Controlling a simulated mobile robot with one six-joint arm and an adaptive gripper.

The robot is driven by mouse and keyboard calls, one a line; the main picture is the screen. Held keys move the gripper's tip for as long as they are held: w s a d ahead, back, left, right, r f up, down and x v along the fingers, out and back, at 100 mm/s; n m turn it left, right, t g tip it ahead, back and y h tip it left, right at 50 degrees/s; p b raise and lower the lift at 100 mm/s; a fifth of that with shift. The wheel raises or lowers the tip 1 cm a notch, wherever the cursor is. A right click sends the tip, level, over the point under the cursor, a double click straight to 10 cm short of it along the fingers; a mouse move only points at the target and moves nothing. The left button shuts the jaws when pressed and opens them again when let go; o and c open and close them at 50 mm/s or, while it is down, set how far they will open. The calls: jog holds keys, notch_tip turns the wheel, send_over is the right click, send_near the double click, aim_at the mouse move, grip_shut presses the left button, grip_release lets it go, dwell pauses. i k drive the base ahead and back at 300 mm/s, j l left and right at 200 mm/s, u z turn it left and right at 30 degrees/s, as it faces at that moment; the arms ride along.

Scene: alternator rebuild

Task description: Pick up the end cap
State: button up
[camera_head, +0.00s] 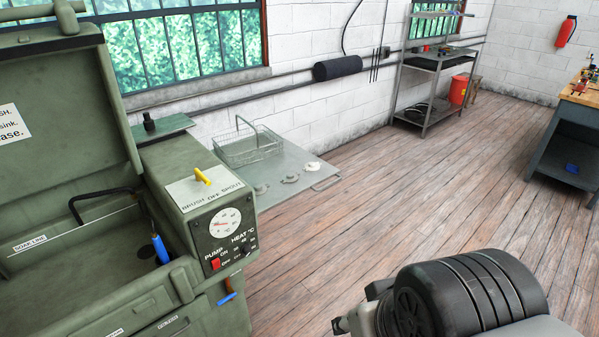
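A few small metal parts lie on the grey side shelf (278,205) of the green parts washer. They are a pale part (312,166) near the right edge, a grey part (290,179) near the middle, and another grey part (262,188) to its left. They are too small to tell which, if any, is the end cap. Black and grey links of my own arm fill the lower right. My gripper's fingers cannot be made out in this view.
The washer (170,180) stands at left, lid raised, with a blue-handled brush in its sink. A wire basket (248,148) sits on the shelf's back. A metal rack (433,90) stands by the wall, a workbench (570,140) at right. The wooden floor between is clear.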

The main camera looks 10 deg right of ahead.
aim_at(312, 166)
jog(key=i+l+u, duration=0.25)
jog(key=i+l, duration=0.7)
jog(key=i, duration=0.2)
jog(key=i+l+u, duration=0.2)
jog(key=i+l, duration=0.85)
jog(key=l, duration=0.15)
